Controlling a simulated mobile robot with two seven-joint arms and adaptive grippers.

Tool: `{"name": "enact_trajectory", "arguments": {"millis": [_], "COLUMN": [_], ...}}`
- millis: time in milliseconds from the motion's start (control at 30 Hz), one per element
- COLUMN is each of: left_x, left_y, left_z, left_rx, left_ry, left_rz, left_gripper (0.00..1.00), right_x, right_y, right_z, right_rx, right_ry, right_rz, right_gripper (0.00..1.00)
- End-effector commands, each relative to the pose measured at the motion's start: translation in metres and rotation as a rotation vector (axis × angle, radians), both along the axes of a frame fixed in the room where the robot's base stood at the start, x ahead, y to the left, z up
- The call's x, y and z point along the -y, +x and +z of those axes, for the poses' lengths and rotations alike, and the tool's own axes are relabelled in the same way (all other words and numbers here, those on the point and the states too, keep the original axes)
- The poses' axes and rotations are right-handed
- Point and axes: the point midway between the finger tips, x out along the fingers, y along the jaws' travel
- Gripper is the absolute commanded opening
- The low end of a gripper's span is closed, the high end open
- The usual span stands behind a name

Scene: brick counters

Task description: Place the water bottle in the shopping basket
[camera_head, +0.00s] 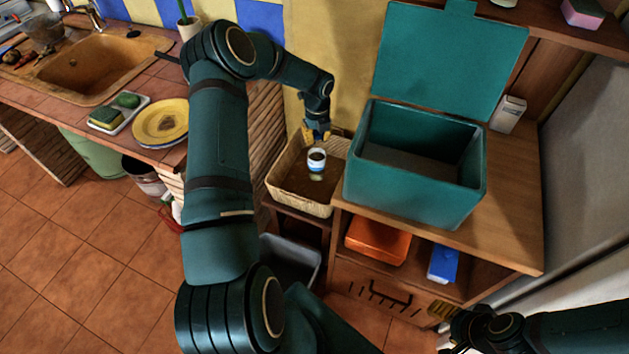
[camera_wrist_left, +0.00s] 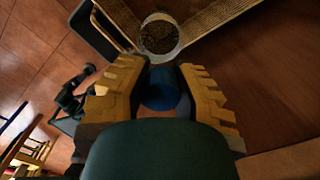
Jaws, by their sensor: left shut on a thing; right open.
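The shopping basket (camera_head: 278,188) is a woven tan basket on the wooden shelf, left of the teal box. My left gripper (camera_head: 317,135) points down over it and is shut on the water bottle (camera_head: 317,161), which shows a dark round part, a white and blue band and a clear lower part. In the left wrist view, a blue part of the bottle (camera_wrist_left: 160,92) lies between the yellow fingers (camera_wrist_left: 160,80). The bottle appears within the basket's outline; whether it touches the bottom I cannot tell. My right gripper (camera_head: 444,311) is open and empty at the lower right.
An open teal box (camera_head: 415,200) with raised lid stands right beside the basket. An orange box (camera_head: 377,241) and a blue box (camera_head: 443,263) sit on the shelf below. A grey bin (camera_head: 290,262) stands beneath. The sink counter (camera_head: 70,115) is at left.

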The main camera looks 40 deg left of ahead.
Motion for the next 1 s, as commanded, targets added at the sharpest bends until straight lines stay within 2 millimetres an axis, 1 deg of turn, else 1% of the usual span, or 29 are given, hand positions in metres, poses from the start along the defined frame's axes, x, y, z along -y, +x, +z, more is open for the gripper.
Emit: {"name": "enact_trajectory", "arguments": {"millis": [100, 267, 500, 600, 767, 1000], "left_x": [0.0, 0.0, 0.0, 0.0, 0.0, 0.0], "left_y": [0.0, 0.0, 0.0, 0.001, 0.0, 0.0], "left_z": [-0.018, -0.033, -0.075, -0.086, -0.096, -0.126], "left_rx": [0.0, 0.0, 0.0, 0.002, 0.001, 0.001], "left_ry": [-0.001, 0.0, -0.001, 0.0, 0.0, 0.0], "left_rz": [0.001, 0.002, 0.001, 0.002, 0.001, 0.001], "left_gripper": [0.0, 0.0, 0.0, 0.0, 0.0, 0.0], "right_x": [0.0, 0.0, 0.001, 0.001, 0.001, 0.001], "right_y": [0.002, 0.003, 0.005, 0.005, 0.006, 0.007], "right_z": [-0.011, -0.016, -0.024, -0.026, -0.028, -0.035], "right_rx": [0.004, 0.007, 0.012, 0.013, 0.014, 0.017], "right_ry": [0.0, -0.001, -0.003, -0.003, -0.003, -0.003], "right_rz": [-0.001, -0.002, -0.002, -0.003, -0.003, -0.005], "right_gripper": [0.6, 0.6, 0.6, 0.6, 0.6, 0.6]}}
